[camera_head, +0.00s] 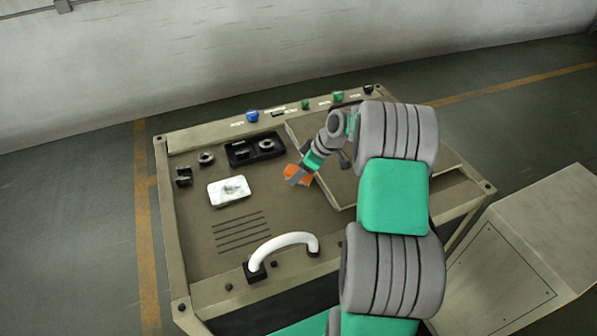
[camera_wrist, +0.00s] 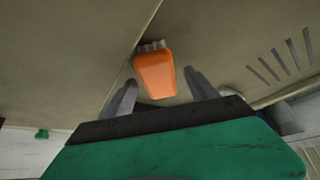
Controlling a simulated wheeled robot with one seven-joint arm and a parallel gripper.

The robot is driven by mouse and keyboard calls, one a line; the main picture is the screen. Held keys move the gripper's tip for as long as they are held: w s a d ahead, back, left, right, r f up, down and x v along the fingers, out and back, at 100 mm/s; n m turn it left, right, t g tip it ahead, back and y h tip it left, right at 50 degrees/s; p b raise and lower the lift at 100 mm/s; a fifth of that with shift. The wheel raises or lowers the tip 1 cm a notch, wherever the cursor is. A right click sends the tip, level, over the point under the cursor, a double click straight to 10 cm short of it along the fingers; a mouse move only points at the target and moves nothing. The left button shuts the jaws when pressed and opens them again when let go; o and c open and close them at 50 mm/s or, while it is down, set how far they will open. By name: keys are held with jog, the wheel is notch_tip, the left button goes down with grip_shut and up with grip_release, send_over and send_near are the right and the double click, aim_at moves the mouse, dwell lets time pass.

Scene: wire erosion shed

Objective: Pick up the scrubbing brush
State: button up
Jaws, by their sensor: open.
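The scrubbing brush (camera_wrist: 155,76) has an orange body with a row of pale bristles along one edge. In the wrist view it lies between and just ahead of the two grey fingers of my gripper (camera_wrist: 160,90), which are spread apart. In the head view the brush (camera_head: 291,173) shows as a small orange patch on the worktop, partly hidden behind my gripper (camera_head: 294,181). The gripper is open and holds nothing. I cannot tell whether a finger touches the brush.
The brush is beside the edge of a raised flat panel (camera_head: 335,190). A white tray (camera_head: 229,203), a black block with round parts (camera_head: 255,151), small dark fittings (camera_head: 206,158) and a white curved handle (camera_head: 284,241) are on the worktop (camera_head: 200,260). Coloured buttons (camera_head: 252,116) line its back rail.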

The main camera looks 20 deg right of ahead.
jog(key=shift+w+a+f, duration=0.1)
jog(key=shift+f, duration=0.2)
grip_shut()
dwell(0.5)
jog(key=shift+r, duration=0.1)
jog(key=shift+r, duration=0.2)
notch_tip(320, 180, up, 2)
jog(key=shift+r+b, duration=0.1)
jog(key=shift+b, duration=0.75)
jog(key=s+a+r+b, duration=0.2)
jog(key=s+r+b, duration=0.1)
jog(key=s+r, duration=0.7)
jog(key=s, duration=0.3)
jog(key=shift+s+a+r, duration=0.15)
jog(key=shift+s+a, duration=0.2)
jog(key=shift+s, duration=0.05)
